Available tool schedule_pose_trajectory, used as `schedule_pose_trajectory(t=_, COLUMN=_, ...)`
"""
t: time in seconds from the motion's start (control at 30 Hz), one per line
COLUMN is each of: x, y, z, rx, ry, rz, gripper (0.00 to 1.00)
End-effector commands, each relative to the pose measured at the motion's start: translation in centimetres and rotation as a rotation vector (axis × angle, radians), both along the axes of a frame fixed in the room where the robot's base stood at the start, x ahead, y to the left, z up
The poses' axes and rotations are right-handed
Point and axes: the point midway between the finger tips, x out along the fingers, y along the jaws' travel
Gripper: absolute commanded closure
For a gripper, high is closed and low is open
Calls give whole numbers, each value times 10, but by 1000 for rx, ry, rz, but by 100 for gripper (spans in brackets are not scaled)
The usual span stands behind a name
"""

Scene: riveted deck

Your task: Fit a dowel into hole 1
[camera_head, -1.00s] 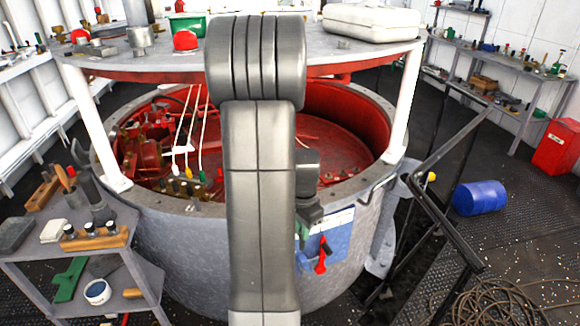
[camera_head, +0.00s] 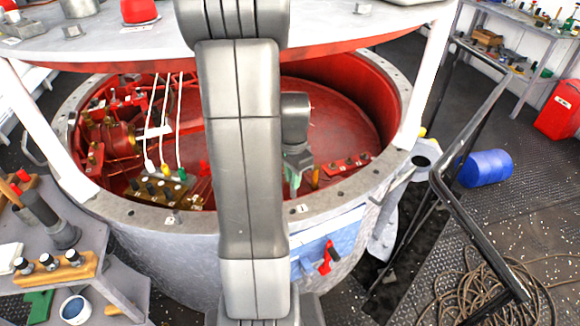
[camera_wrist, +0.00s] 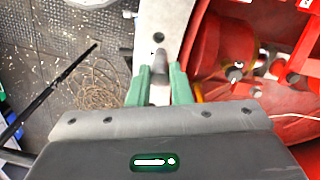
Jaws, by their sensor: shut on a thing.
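My gripper (camera_wrist: 160,88) has green fingers closed on a grey dowel (camera_wrist: 160,70) in the wrist view. The dowel's end points at the grey flange, close to a dark hole (camera_wrist: 158,38); I cannot tell whether it touches the flange. In the head view my gripper (camera_head: 294,184) hangs just inside the near rim of the drum, partly hidden by my arm. The flange (camera_head: 325,201) carries several holes and a small white plate marked 1 (camera_head: 299,208). My arm covers part of the rim beside that plate, and the dowel cannot be made out there.
A grey tabletop (camera_head: 110,38) on white posts stands above the red-lined drum. A side table (camera_head: 105,278) with a wooden rack (camera_head: 55,266) is at left. A black railing (camera_head: 470,215), blue barrel (camera_head: 487,168) and coiled rope (camera_head: 465,290) are at right.

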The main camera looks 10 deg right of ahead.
Motion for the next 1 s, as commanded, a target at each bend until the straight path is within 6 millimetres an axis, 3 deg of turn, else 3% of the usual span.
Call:
schedule_pose_trajectory(t=0.57, x=0, y=0, z=-48, rx=0, ry=0, rz=0, gripper=100)
schedule_pose_trajectory(t=1.0, x=0, y=0, z=-51, rx=0, ry=0, rz=0, gripper=100)
